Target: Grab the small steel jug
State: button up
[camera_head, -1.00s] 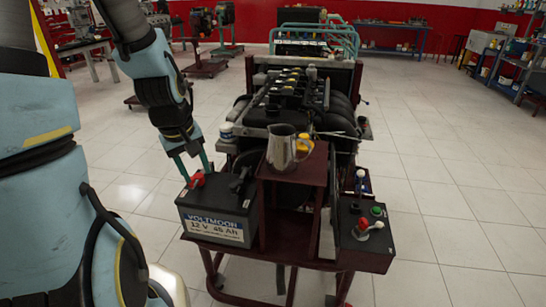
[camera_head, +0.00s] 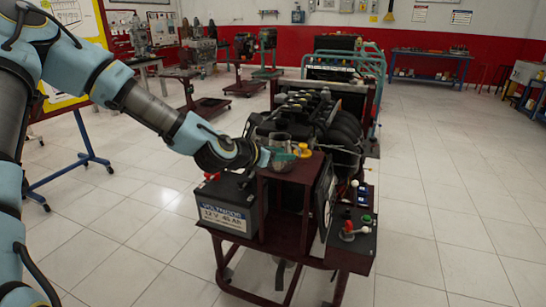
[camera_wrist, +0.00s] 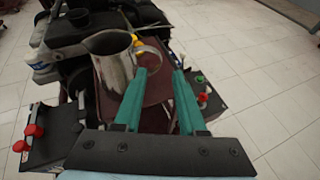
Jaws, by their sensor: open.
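The small steel jug (camera_head: 280,139) stands upright on the dark red stand of the engine trainer in the head view. My gripper (camera_head: 284,160) reaches in from the left, in front of the jug's lower part and partly hiding it. In the wrist view the jug (camera_wrist: 112,68) is left of the fingers, its handle curving right. My gripper (camera_wrist: 160,73) is open, with two teal fingers apart. The left fingertip is close to the handle; I cannot tell whether they touch. Nothing is held.
A yellow cap (camera_head: 303,151) is right of the jug. A black battery (camera_head: 226,207) sits lower left, and a control box with a red lever (camera_head: 348,231) lower right. The engine (camera_head: 305,112) is behind. Open tiled floor lies to the right.

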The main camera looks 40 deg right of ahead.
aim_at(300, 153)
jog(key=p+x, duration=0.3)
jog(key=x, duration=0.5)
jog(key=shift+s+a+f, duration=0.1)
jog(key=shift+f, duration=0.05)
jog(key=shift+d+f, duration=0.25)
jog(key=shift+d, duration=0.1)
grip_shut()
dwell(1.0)
